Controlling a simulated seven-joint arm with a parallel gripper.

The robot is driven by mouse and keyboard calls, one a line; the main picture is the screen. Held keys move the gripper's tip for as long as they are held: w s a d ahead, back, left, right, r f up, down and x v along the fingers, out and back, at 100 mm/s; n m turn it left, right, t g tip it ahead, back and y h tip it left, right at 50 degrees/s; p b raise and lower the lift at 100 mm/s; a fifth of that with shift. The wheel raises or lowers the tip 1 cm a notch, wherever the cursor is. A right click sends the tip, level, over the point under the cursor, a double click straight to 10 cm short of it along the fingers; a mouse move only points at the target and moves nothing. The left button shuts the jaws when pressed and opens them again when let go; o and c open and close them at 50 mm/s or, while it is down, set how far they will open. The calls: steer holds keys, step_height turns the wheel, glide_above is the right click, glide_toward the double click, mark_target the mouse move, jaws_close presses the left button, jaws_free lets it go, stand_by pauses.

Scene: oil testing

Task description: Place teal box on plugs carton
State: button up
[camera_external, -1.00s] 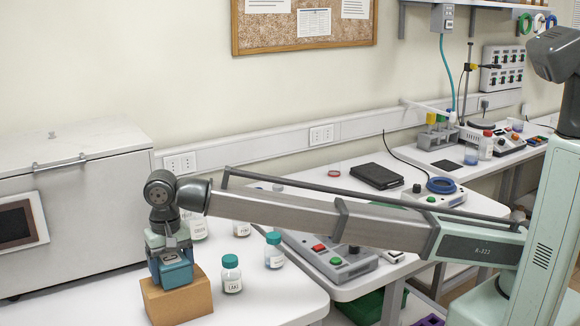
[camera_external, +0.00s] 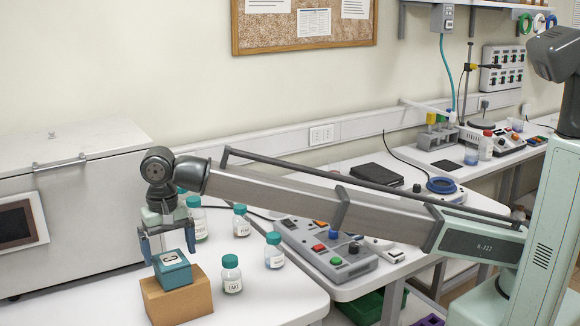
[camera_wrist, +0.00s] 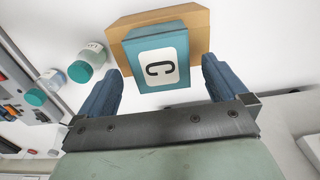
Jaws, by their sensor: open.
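The teal box (camera_external: 172,270) has a white label on top and rests on the brown plugs carton (camera_external: 178,302) at the front of the left bench. In the wrist view the teal box (camera_wrist: 157,62) shows a dark "C" on its label, with the carton (camera_wrist: 197,24) under it. My gripper (camera_external: 168,256) is open above the box, and nothing is held. In the wrist view its blue fingers (camera_wrist: 160,77) stand apart to either side of the near end of the box, with gaps between.
Several teal-capped bottles stand right of and behind the carton, the nearest one (camera_external: 231,274) close beside it. A large grey cabinet (camera_external: 70,215) stands to the left. A control box with buttons (camera_external: 325,248) sits farther right. The bench is clear just in front of the bottles.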

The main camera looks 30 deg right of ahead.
mark_target(171, 259)
step_height(171, 259, up, 7)
steer(key=shift+f, duration=0.1)
